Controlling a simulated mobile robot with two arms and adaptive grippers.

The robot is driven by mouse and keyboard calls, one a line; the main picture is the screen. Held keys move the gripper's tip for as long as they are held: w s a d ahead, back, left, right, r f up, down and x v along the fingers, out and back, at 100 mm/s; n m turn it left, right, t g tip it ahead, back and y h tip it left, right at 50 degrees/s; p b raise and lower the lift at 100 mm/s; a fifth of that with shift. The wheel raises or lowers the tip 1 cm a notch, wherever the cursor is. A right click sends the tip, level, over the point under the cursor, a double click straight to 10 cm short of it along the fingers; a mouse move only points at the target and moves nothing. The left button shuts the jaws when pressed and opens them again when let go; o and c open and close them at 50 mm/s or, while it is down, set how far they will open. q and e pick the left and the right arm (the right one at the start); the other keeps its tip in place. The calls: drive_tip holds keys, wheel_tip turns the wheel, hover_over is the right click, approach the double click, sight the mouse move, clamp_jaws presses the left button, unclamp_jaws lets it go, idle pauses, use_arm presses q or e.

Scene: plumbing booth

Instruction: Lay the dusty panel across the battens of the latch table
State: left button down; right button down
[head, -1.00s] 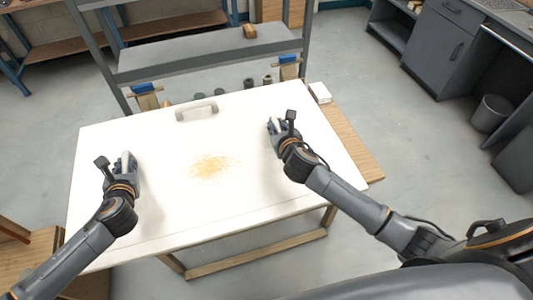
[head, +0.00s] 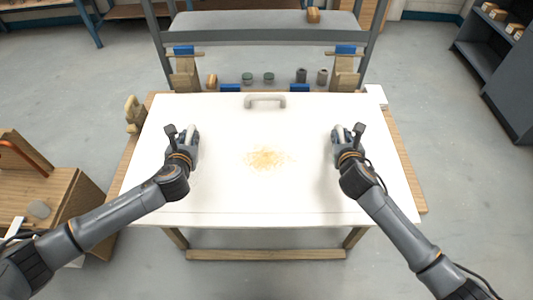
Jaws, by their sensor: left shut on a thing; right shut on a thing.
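The dusty panel (head: 265,195) is a wide white board with a patch of tan dust (head: 270,158) near its middle and a pale handle (head: 265,101) near its far edge. My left gripper (head: 190,137) is shut on the panel on its left side, and my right gripper (head: 340,134) is shut on it on its right side. The grip points are hidden by the grippers. The wooden latch table (head: 408,170) shows under the panel at both sides. Its battens are hidden. I cannot tell whether the panel touches the table or hangs just above it.
Blue-topped wooden blocks (head: 345,68) and several small dark cylinders (head: 301,75) stand beyond the panel's far edge, before a grey shelf rack (head: 250,28). A wooden bench (head: 50,185) is at the left. A dark shelf unit (head: 490,50) is at the far right.

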use_arm(q)
drive_tip(key=shift+a+r, duration=0.15)
drive_tip(key=shift+a, duration=0.05)
use_arm(e)
drive_tip(key=shift+a+r, duration=0.1)
drive_tip(key=shift+r, duration=0.1)
use_arm(q)
drive_tip(key=shift+f, duration=0.25)
use_arm(e)
drive_tip(key=shift+f, duration=0.3)
